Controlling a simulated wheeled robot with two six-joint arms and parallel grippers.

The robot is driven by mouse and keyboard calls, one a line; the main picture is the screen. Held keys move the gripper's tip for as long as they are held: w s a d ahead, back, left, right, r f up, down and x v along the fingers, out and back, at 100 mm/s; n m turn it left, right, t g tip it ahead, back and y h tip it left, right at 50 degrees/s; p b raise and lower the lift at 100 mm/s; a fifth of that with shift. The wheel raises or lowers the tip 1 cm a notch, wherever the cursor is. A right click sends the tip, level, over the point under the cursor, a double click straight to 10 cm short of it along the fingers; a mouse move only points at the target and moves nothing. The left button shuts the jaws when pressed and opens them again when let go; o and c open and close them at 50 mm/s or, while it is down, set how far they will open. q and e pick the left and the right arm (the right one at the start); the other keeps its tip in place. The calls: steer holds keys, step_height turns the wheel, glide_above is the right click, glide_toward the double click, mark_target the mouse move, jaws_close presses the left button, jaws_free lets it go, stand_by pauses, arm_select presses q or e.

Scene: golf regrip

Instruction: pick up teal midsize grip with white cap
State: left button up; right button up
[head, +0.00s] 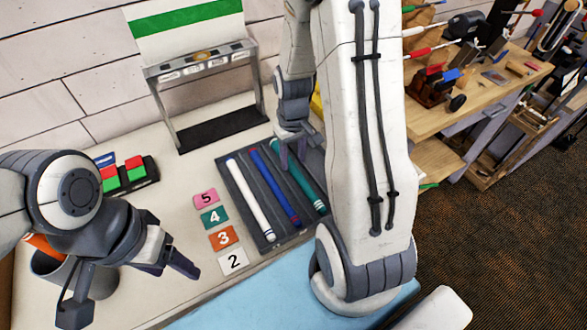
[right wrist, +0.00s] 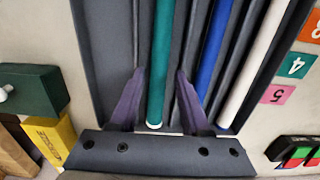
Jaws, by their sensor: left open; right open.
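My right gripper (head: 290,152) is open over the far end of the teal grip. In the right wrist view its purple fingers (right wrist: 158,92) stand one on each side of the grip, with gaps showing. My left gripper (head: 172,268) is open and empty at the lower left, away from the tray.
A blue grip (head: 272,184) and a white grip (head: 249,199) lie in the neighbouring slots. Numbered cards (head: 221,237) lie left of the tray. A metal stand (head: 205,100) is behind it. A green block (right wrist: 35,95) and yellow box (right wrist: 48,140) show in the right wrist view.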

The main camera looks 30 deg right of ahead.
mark_target(294, 167)
steer(key=shift+f, duration=1.6)
jaws_close()
